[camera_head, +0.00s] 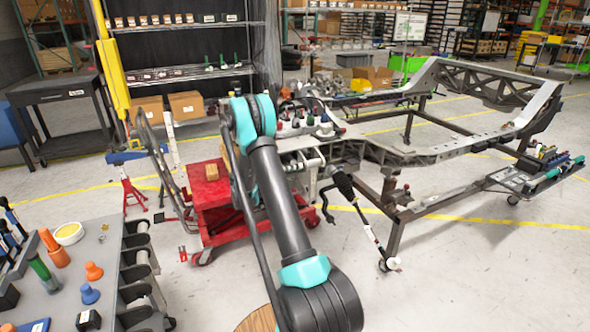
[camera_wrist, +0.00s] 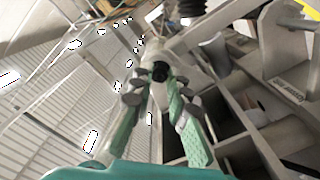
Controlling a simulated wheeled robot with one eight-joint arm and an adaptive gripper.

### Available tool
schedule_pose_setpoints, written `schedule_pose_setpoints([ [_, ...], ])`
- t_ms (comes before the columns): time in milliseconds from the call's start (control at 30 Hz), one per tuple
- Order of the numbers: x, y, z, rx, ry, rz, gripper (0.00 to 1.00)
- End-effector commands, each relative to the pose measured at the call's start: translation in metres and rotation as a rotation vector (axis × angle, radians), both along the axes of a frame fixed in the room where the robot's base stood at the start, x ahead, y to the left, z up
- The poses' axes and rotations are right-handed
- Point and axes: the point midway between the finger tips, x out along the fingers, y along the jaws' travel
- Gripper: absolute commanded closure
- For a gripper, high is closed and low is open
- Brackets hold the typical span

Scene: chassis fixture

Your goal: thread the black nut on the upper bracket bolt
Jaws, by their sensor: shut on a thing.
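My gripper (camera_wrist: 160,84) shows in the wrist view with green finger pads and grey knuckles. It is shut on a small dark round piece, which looks like the black nut (camera_wrist: 160,71), between its fingertips. A pale metal part lies just beyond the nut; I cannot tell whether they touch. I cannot make out the upper bracket bolt in either view. In the head view the gripper and nut are hidden behind my arm. The grey chassis frame (camera_head: 440,152) stands on dark legs to the right of my arm.
A red cart (camera_head: 212,205) stands left of my arm. A grey tool table (camera_head: 75,285) with several coloured pieces is at the front left. A tray of tools (camera_head: 535,180) sits at the frame's right. Grey beams (camera_wrist: 262,125) crowd the wrist view's right side.

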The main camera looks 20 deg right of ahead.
Motion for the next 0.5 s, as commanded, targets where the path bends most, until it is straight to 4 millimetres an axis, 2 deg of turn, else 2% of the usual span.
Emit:
schedule_pose_setpoints([
  [200, 0.0002, -0.0004, -0.0003, 0.009, -0.279, 0.0, 1.0],
  [333, 0.0002, -0.0005, -0.0003, 0.014, -0.399, 0.0, 1.0],
  [367, 0.0002, -0.0004, -0.0003, 0.013, -0.394, 0.0, 0.81],
  [500, 0.0002, -0.0004, -0.0003, 0.013, -0.39, 0.0, 0.63],
])
